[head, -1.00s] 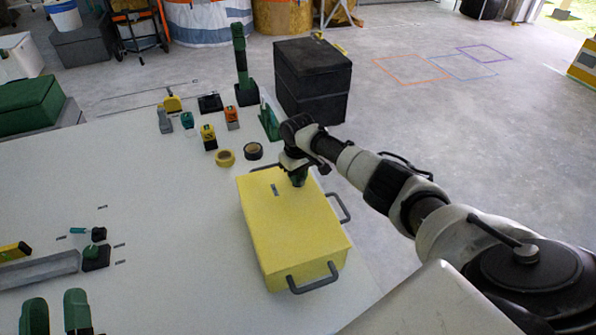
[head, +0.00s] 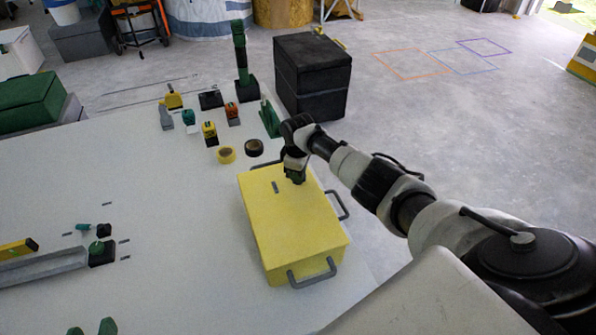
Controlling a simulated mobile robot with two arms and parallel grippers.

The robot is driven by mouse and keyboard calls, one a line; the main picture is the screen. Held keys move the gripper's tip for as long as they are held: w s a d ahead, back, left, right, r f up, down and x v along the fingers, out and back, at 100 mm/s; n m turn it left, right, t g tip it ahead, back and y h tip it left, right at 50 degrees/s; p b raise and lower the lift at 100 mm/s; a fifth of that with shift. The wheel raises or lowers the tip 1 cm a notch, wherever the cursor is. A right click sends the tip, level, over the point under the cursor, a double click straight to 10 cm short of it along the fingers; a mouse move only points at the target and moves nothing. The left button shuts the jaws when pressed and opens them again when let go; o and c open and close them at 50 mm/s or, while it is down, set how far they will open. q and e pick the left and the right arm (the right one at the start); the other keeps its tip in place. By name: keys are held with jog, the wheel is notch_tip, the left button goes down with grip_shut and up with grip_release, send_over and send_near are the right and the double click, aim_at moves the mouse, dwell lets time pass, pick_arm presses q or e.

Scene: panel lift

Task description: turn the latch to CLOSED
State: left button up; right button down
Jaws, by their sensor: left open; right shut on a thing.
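The yellow box (head: 292,232) stands on the white table, with grey handles (head: 315,275) on its sides. A small dark piece (head: 275,187) is on its top; I cannot tell whether this is the latch or which way it points. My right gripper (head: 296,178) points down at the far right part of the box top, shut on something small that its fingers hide. My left gripper (head: 91,329) shows only as two green fingertips at the bottom left edge, apart and empty. A black block with a green top (head: 102,253) lies beyond them, with small dark marks around it.
Tape rolls (head: 227,155) and several small tools stand beyond the box. A black crate (head: 312,76) stands on the floor past the table. A grey channel (head: 42,266) and a yellow level (head: 17,249) lie at the left.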

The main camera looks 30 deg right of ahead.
jog(key=n, duration=0.3)
jog(key=shift+n, duration=0.4)
pick_arm(q)
jog(key=shift+s+a+f+g, duration=0.15)
jog(key=shift+s+f+g, duration=0.15)
jog(key=shift+f+g, duration=0.15)
pick_arm(e)
jog(key=shift+n, duration=2.2)
jog(key=c, duration=1.1)
grip_release()
